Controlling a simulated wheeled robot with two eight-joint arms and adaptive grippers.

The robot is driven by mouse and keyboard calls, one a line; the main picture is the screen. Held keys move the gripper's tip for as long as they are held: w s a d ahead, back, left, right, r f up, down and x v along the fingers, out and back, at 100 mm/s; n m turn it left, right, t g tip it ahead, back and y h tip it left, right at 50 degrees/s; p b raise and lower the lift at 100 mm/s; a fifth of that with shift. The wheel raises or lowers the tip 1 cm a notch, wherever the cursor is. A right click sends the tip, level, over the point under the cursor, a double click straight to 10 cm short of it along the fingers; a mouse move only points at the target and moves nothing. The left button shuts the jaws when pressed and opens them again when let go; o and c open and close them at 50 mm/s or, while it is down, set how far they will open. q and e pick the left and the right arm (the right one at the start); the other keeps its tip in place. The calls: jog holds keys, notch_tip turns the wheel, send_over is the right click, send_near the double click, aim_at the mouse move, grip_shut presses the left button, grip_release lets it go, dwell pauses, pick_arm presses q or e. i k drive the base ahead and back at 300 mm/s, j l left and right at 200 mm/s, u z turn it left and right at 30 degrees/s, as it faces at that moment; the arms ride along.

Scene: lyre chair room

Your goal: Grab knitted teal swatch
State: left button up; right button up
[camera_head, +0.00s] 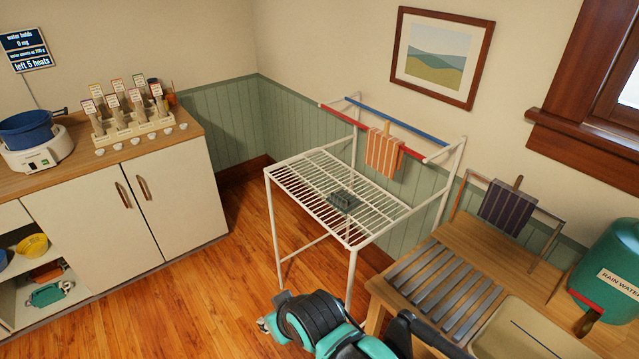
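A small dark grey-green, ribbed-looking piece (343,201) lies on the white wire shelf of the drying rack (300,190). It is the closest match to a knitted teal swatch, but it is too small to be sure of its knit or colour. Nothing touches it from above. A teal and black part of my own body shows at the bottom middle, in front of the rack. I cannot make out fingertips of either gripper.
An orange striped cloth (384,155) hangs on the rack's upper rails. A dark striped cloth (501,207) hangs above the wooden bench (460,240) at right, near a green rain water barrel (609,265). The left cabinet (170,190) bears a blue pot (30,129). Wooden floor (190,300) lies clear between.

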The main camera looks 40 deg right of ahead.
aim_at(345, 202)
jog(key=i+z, duration=0.25)
jog(key=i, duration=0.2)
jog(key=i+j+z, duration=0.25)
jog(key=i, duration=0.25)
jog(key=i+z, duration=0.15)
jog(key=z, duration=0.3)
jog(key=i+z, duration=0.15)
jog(key=z, duration=0.3)
jog(key=i+z, duration=0.2)
jog(key=z, duration=0.2)
jog(key=i+j+z, duration=0.1)
jog(key=z, duration=0.35)
jog(key=i+j+z, duration=0.1)
jog(key=z, duration=0.25)
jog(key=i+j+z, duration=0.15)
jog(key=z, duration=0.15)
jog(key=i, duration=0.1)
